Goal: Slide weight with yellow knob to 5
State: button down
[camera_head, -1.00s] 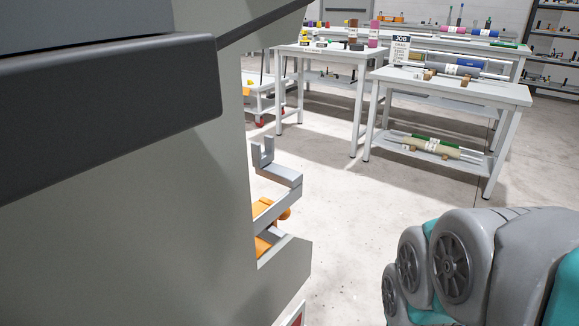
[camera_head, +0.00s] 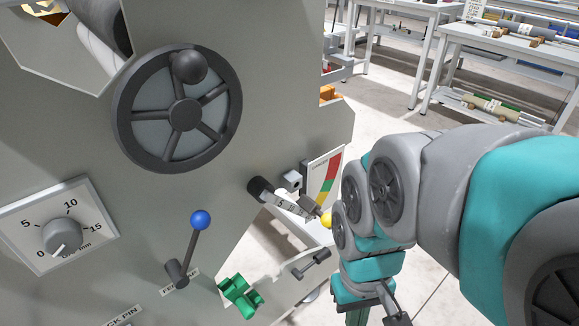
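The yellow knob (camera_head: 327,220) shows in the head view just right of the middle, next to my arm. It is at the right end of a short pale beam (camera_head: 291,203) with scale marks, which sticks out from a dark round mount on the grey machine. The weight's body is hard to make out, and my arm may hide part of it. My arm comes in from the right and bends down in front of this area. Its wrist runs off the bottom edge, so my gripper's fingers are not visible.
A black handwheel (camera_head: 185,114), a dial (camera_head: 62,235), a blue-knobbed lever (camera_head: 200,220) and a green clamp-like part (camera_head: 240,296) are on the machine's face. A red-yellow-green gauge plate (camera_head: 325,180) stands behind the beam. Tables with rolls stand at the back right.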

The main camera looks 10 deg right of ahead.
aim_at(308, 204)
jog(key=k+j+z, duration=0.1)
jog(key=k, duration=0.5)
jog(key=k+j+z, duration=0.1)
jog(key=k, duration=0.5)
